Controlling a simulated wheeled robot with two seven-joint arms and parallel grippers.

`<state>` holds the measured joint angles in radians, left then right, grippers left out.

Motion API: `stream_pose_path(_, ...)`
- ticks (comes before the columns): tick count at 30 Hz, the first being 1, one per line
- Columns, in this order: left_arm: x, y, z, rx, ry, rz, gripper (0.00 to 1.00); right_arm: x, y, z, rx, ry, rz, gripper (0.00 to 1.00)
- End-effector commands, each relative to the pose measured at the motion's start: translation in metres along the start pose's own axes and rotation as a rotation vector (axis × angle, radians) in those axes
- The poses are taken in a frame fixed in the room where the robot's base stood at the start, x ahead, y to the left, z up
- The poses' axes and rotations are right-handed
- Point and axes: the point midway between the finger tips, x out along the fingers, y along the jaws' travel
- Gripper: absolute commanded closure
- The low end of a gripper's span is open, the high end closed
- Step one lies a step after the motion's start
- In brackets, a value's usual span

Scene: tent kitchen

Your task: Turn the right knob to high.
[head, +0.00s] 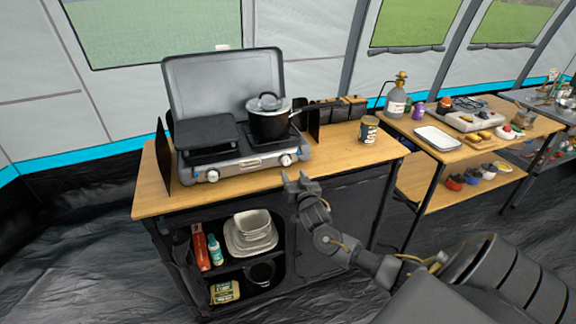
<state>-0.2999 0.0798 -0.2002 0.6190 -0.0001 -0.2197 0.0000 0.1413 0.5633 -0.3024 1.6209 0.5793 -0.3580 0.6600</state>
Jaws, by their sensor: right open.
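A grey camping stove (240,165) with its lid raised stands on the wooden counter. Its right knob (286,160) is a small white dial on the front panel, and its left knob (212,175) is similar. The knob settings are too small to read. A black pot (269,122) with a glass lid sits on the right burner. My right gripper (298,178) is open and empty, fingers pointing up, a little below and to the right of the right knob, apart from it. My left gripper is not in view.
The counter (340,150) holds a can (368,130) right of the stove. Shelves below hold bowls (250,230) and bottles. A second table (450,130) at the right carries a gas bottle (396,100) and a white tray (438,138).

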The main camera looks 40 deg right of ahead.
Motion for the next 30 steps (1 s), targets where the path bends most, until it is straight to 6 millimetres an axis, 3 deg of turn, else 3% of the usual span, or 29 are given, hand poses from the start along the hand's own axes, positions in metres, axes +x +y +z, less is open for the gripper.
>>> stream_pose_path(3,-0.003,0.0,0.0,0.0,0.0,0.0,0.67,0.025,0.0,-0.002,-0.001,0.001,0.002,0.48)
stream_pose_path(9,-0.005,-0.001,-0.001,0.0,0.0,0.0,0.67,0.054,0.001,-0.001,-0.001,0.0,0.002,0.48)
stream_pose_path(15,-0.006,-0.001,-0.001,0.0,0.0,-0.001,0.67,0.066,0.0,0.001,-0.001,-0.002,0.0,0.48)
stream_pose_path(23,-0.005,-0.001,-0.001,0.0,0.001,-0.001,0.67,0.068,0.0,0.001,0.0,-0.002,0.0,0.48)
stream_pose_path(30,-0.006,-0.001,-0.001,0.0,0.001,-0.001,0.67,0.067,0.0,0.001,0.0,-0.002,0.0,0.75)
